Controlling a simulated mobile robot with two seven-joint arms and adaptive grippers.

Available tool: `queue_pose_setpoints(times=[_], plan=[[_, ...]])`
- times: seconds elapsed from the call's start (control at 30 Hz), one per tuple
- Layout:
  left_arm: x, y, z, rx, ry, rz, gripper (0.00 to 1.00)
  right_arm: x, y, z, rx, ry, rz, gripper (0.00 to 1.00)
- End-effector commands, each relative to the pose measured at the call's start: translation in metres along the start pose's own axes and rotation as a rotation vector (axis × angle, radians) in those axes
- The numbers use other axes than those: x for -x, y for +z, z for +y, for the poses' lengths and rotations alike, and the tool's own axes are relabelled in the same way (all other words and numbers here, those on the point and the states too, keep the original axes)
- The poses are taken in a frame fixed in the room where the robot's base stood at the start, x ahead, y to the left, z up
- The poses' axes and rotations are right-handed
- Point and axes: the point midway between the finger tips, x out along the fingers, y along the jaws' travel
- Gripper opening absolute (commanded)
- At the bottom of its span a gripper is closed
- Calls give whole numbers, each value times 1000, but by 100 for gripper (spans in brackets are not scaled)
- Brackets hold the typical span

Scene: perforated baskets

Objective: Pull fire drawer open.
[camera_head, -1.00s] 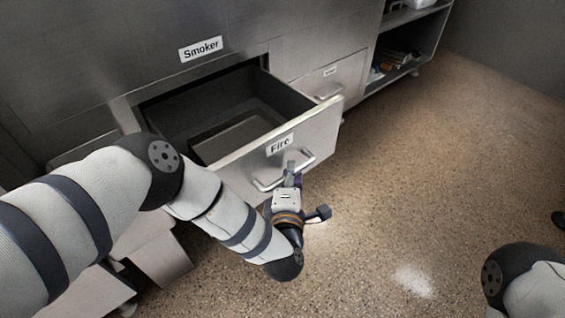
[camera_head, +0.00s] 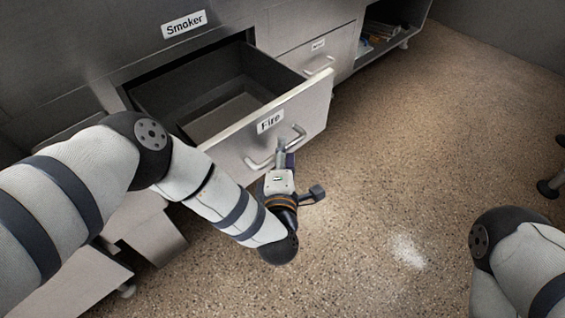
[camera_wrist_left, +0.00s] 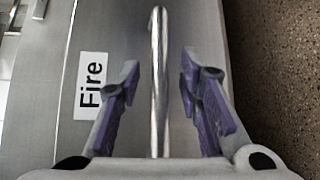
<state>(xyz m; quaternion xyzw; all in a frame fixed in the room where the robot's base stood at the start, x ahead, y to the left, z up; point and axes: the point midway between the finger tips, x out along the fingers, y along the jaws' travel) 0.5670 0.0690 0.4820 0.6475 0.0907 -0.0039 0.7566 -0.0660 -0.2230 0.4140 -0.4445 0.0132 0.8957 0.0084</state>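The fire drawer (camera_head: 225,160), a grey metal drawer with a white "Fire" label, stands well out from the cabinet, and its dark inside looks empty. Its silver bar handle (camera_head: 298,138) is on the front face and also shows in the left wrist view (camera_wrist_left: 158,70). My left gripper (camera_head: 283,152) is at the handle. In the left wrist view its two purple-padded fingers (camera_wrist_left: 160,95) are spread, one on each side of the bar, with gaps showing between pads and bar. My right gripper is out of view; only part of my right arm shows at lower right.
The cabinet's "Smoker" front (camera_head: 184,24) is above the drawer. A smaller closed drawer (camera_head: 315,55) is to its right, then an open shelf (camera_head: 383,38) with items. A dark caster or foot (camera_head: 550,187) shows at the right edge.

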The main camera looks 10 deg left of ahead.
Motion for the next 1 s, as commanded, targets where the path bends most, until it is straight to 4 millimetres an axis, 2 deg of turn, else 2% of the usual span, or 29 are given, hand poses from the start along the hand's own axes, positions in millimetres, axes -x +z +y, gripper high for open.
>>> queue_pose_setpoints(times=[0.2,0.4,0.53,0.9,0.97,1.0], plan=[[60,0,-1,1,-7,-2,33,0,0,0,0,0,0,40],[98,0,-1,1,-3,-1,33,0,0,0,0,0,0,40],[105,0,0,1,-1,0,33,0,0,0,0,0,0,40],[105,0,0,1,-1,0,33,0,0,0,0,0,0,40],[106,1,8,1,5,-1,33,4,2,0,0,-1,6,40],[106,3,21,3,15,-3,33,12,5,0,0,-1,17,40]])
